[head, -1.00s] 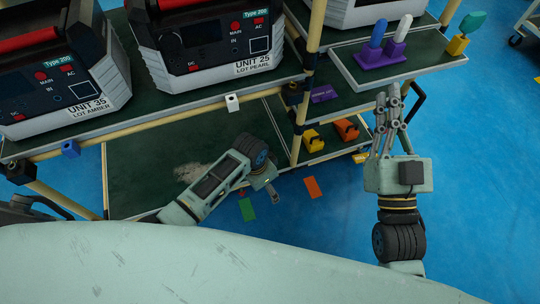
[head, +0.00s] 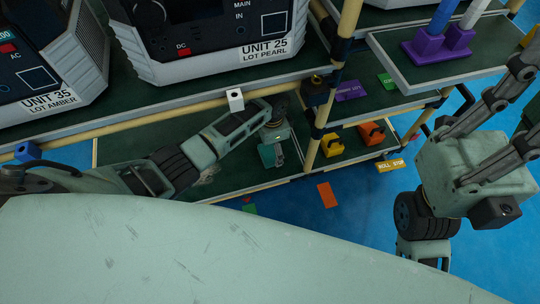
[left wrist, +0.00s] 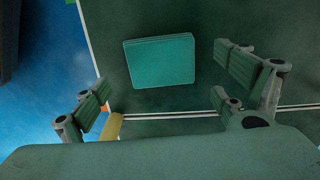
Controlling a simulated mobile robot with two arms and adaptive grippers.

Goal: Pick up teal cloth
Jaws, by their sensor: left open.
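The teal cloth (left wrist: 160,61) lies flat as a folded rectangle on a dark green shelf surface in the left wrist view. My left gripper (left wrist: 172,88) is open and empty there, with its fingers spread on either side below the cloth and not touching it. In the head view my left gripper (head: 278,155) reaches down at the lower shelf, small and partly hidden by its own wrist. A teal patch shows beside it. My right gripper (head: 510,110) is at the right edge, its fingers partly cut off.
Power units (head: 215,40) stand on the upper shelf above my left arm. A yellow post (head: 334,88) rises just right of my left gripper. Yellow (head: 331,145) and orange (head: 371,133) holders sit on the lower shelf beyond it. Blue floor is open in front.

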